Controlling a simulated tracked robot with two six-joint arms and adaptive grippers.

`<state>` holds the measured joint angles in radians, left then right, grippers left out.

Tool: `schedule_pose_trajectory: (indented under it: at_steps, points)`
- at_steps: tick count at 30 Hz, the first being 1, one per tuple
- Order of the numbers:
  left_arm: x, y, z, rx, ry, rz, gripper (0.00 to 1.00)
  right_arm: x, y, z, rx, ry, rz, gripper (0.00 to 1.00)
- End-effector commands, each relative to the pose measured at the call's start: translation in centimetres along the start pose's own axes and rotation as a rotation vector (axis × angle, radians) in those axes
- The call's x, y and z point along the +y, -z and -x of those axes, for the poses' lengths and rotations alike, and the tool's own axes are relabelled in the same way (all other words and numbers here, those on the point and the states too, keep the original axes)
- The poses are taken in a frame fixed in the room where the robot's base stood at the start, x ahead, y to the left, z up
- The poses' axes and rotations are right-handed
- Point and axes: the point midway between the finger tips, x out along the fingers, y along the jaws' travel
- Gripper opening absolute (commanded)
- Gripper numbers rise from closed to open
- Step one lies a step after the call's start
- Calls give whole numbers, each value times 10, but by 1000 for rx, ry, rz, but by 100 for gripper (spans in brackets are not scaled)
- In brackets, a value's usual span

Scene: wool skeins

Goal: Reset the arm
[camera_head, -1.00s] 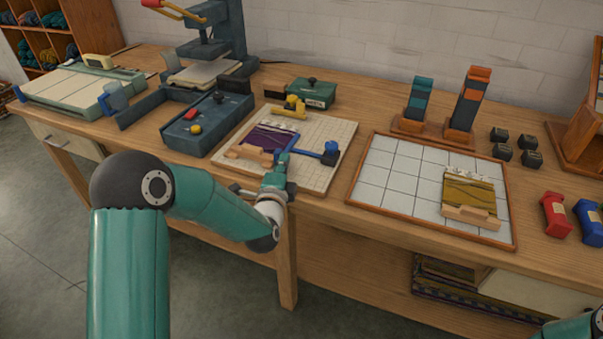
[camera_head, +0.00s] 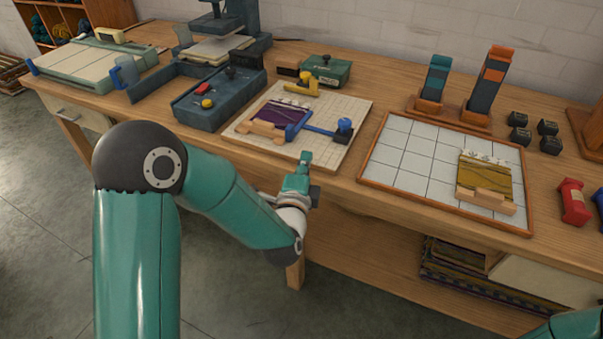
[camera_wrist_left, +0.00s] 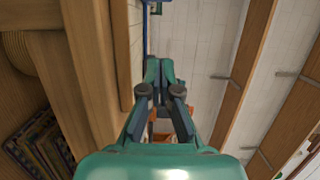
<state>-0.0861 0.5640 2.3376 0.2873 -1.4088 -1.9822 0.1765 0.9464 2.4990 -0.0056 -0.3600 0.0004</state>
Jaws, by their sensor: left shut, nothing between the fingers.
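A white grid board (camera_head: 400,155) with an olive skein (camera_head: 485,172) lies to the right of the gripper. A blue-handled tool (camera_head: 343,127) lies on the cream board. The wooden workbench (camera_head: 345,188) edge is close. A shelf with folded textiles (camera_head: 460,275) is below.

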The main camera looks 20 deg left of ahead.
Motion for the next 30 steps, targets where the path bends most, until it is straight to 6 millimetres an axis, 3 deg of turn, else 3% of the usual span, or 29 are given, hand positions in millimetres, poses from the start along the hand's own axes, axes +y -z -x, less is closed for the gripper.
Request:
schedule_pose_trajectory:
  at_steps: [6, 13, 17, 20, 23, 27, 30]
  points:
    - [0, -1, 29, -1, 0, 1, 0, 2, 0, -4, 0, 0, 0, 40]
    - [2, -6, 35, -12, -3, 0, 0, 2, 0, -4, 0, 0, 0, 40]
    - [28, -19, 33, -38, -55, -15, 0, 2, 0, -4, 0, 0, 0, 40]
    - [73, -30, 35, -49, -148, -38, 0, 2, 0, -4, 0, 0, 0, 40]
    - [136, -29, 48, -15, -319, 18, 0, 2, 0, -4, 0, 0, 0, 40]
    - [232, -15, 92, -7, -653, 328, 0, 2, 0, -4, 0, 0, 0, 40]
    - [284, 0, 136, -76, -901, 594, 0, 2, 0, -4, 0, 0, 0, 40]
